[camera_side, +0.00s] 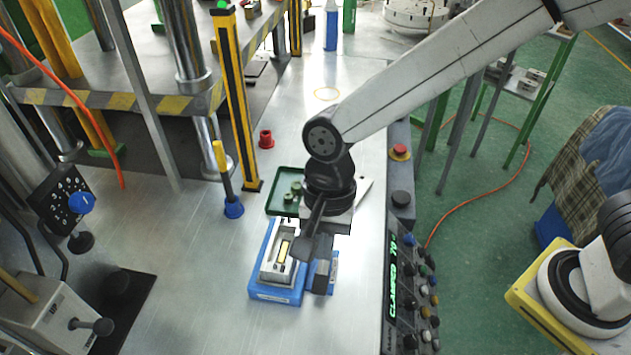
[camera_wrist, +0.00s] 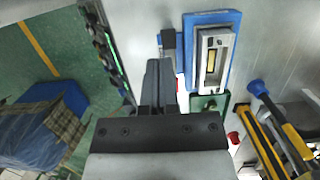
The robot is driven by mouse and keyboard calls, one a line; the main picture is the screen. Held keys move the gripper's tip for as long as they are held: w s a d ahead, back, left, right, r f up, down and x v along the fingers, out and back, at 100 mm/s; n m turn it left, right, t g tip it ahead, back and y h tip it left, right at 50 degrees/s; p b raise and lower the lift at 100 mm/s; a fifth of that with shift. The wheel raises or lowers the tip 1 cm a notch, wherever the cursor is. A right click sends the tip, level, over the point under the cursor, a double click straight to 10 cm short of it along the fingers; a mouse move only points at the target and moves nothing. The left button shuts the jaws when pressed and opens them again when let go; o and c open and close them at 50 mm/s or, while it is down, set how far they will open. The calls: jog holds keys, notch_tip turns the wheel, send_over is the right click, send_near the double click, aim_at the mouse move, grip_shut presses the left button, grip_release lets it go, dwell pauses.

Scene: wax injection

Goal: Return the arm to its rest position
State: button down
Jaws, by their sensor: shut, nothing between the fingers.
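My gripper (camera_side: 314,245) hangs from my white arm, just right of a blue fixture (camera_side: 279,296) on the metal table. A metal mould block (camera_side: 270,264) with a yellowish bar (camera_side: 283,251) in it sits in the fixture. In the wrist view my gripper (camera_wrist: 158,66) shows as dark fingers closed together, with nothing seen between them. The blue fixture (camera_wrist: 232,20) and the metal mould block (camera_wrist: 222,58) lie to its right there. From the side view I cannot tell whether the fingers touch the fixture's right edge.
A green tray (camera_side: 277,205) lies behind the fixture. A control panel reading "CLAMPED" (camera_side: 393,290) runs along the right table edge. A yellow-and-black post (camera_side: 238,100) rises at the left.

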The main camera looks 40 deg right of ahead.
jog(key=shift+r, duration=0.3)
jog(key=d+f+n+t+h, duration=0.1)
jog(key=d+n+t, duration=0.3)
jog(key=d, duration=2.2)
jog(key=f+n, duration=0.1)
jog(key=n, duration=0.4)
jog(key=shift+d+h, duration=0.15)
jog(key=shift+h, duration=0.25)
